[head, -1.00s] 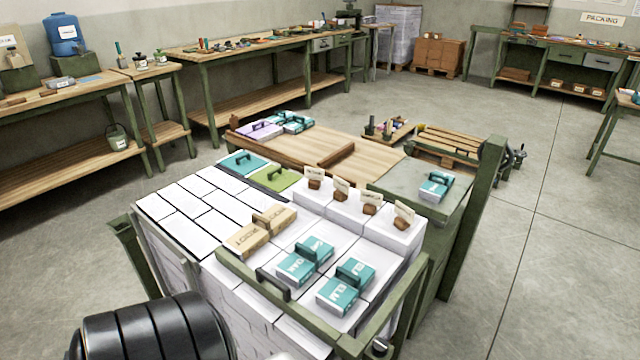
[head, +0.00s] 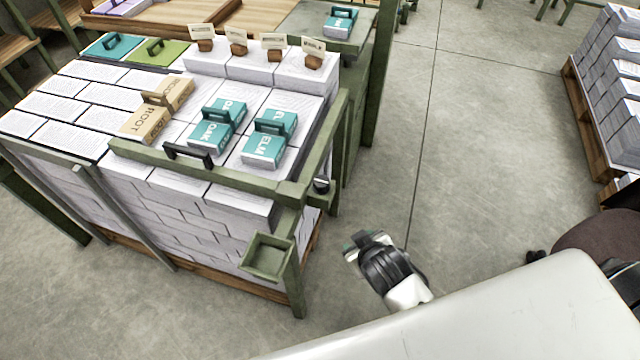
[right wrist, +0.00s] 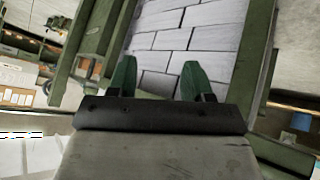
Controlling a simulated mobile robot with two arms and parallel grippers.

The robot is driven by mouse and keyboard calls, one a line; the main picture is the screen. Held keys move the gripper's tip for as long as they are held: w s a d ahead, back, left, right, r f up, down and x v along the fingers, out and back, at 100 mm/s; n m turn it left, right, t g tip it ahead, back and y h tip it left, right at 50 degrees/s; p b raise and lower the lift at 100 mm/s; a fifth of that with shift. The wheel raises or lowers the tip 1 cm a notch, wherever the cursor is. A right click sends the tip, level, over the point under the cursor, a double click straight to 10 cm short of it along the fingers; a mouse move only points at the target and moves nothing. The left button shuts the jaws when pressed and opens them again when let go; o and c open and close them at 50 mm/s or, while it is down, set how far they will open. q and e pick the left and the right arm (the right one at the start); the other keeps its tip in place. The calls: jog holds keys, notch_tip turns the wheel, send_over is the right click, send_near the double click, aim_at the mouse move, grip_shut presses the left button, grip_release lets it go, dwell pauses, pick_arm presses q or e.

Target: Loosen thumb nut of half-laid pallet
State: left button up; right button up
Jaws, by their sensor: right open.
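The half-laid pallet is a stack of white paper blocks (head: 150,187) on a wooden pallet, inside a green frame. A small dark, round-topped thumb nut (head: 321,185) sits at the frame's near right corner, beside the end of the green bar (head: 235,178) with a black handle. My right gripper (head: 354,248) is to the right of that corner and lower in the picture, apart from the nut. In the right wrist view its two green fingers (right wrist: 157,80) are spread and empty, with paper blocks and green frame rails beyond. My left gripper is out of view.
An empty green box (head: 268,257) is fixed to the frame's near corner post. Teal blocks (head: 265,145) and tan blocks (head: 157,110) lie on the stack. Another paper pallet (head: 610,95) stands at right. Bare floor lies between.

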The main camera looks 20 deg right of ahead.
jog(key=w+a+r+n+t+y, duration=0.2)
jog(key=w+a+r+t, duration=0.15)
jog(key=r, duration=0.35)
jog(key=w+a+r+n+t+y, duration=0.2)
jog(key=w+r+t, duration=0.1)
jog(key=w+r, duration=0.3)
jog(key=w+a+r+n+t+y, duration=0.1)
jog(key=w+a+r+n+t, duration=0.25)
jog(key=r, duration=0.35)
jog(key=s+a+r+n+g+y, duration=0.3)
jog(key=a+r+n+g+y, duration=0.35)
jog(key=n, duration=0.45)
jog(key=s+a+r+n+g+y, duration=0.35)
jog(key=a+n+g+y, duration=0.3)
jog(key=n+y, duration=0.35)
jog(key=n+g+h, duration=0.5)
jog(key=n+h, duration=0.2)
jog(key=h, duration=1.4)
send_near(321, 181)
notch_tip(321, 181, down, 9)
jog(key=shift+w+r, duration=0.1)
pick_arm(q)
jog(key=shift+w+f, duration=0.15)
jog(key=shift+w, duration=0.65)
